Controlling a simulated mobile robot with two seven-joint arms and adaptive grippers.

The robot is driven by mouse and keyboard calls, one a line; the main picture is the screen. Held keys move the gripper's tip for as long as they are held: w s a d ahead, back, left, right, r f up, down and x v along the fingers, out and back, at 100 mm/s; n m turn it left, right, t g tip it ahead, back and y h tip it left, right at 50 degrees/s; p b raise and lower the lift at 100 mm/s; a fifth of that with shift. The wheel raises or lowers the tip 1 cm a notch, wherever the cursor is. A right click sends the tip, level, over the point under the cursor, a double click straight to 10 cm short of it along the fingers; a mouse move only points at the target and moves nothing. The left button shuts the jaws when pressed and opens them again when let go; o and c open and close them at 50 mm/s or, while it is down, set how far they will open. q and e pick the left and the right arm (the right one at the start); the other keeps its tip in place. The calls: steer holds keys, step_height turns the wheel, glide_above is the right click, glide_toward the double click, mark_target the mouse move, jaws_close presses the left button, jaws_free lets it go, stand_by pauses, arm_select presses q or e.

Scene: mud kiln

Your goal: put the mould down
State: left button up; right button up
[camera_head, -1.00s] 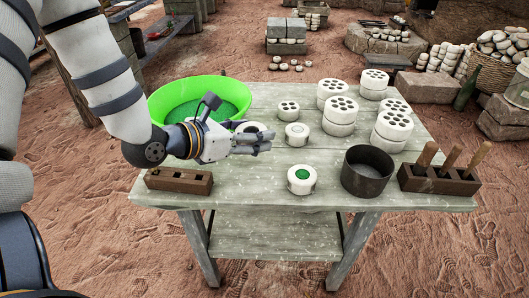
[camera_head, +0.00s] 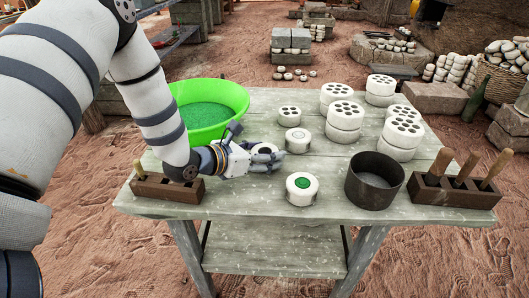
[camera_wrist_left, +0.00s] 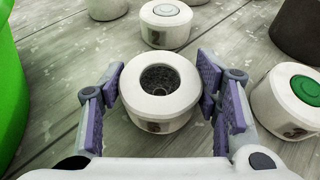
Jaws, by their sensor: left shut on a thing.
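My left gripper (camera_head: 265,160) is shut on a round white mould (camera_head: 264,149). In the left wrist view the gripper (camera_wrist_left: 160,76) has its purple pads on either side of the mould (camera_wrist_left: 146,108), which is upright with a dark, grainy hollow in its top. It is low over the table (camera_head: 235,203); I cannot tell whether its base touches the wood. A white mould with a green top (camera_head: 302,189) stands to its right, and one with a pale disc on top (camera_head: 298,141) stands behind it. My right gripper is not in view.
A green basin (camera_head: 222,118) of green grains is behind my gripper. A brown tool block (camera_head: 168,191) is at the left front. A dark metal ring (camera_head: 373,184), stacked white pierced pieces (camera_head: 345,119) and a tool rack (camera_head: 452,191) fill the right. The front strip is mostly bare.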

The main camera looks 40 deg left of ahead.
arm_select(q)
steer(key=o, duration=1.3)
steer(key=shift+f, duration=0.1)
steer(key=shift+o, duration=0.2)
steer(key=shift+r, duration=0.4)
steer(key=p+v, duration=0.3)
steer(key=v, duration=0.8)
steer(key=shift+s+r, duration=0.1)
steer(key=shift+s, duration=0.3)
steer(key=shift+s+a, duration=0.1)
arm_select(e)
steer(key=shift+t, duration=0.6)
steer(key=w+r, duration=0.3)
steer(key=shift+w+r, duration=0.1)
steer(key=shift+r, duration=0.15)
arm_select(q)
steer(key=shift+f, duration=0.2)
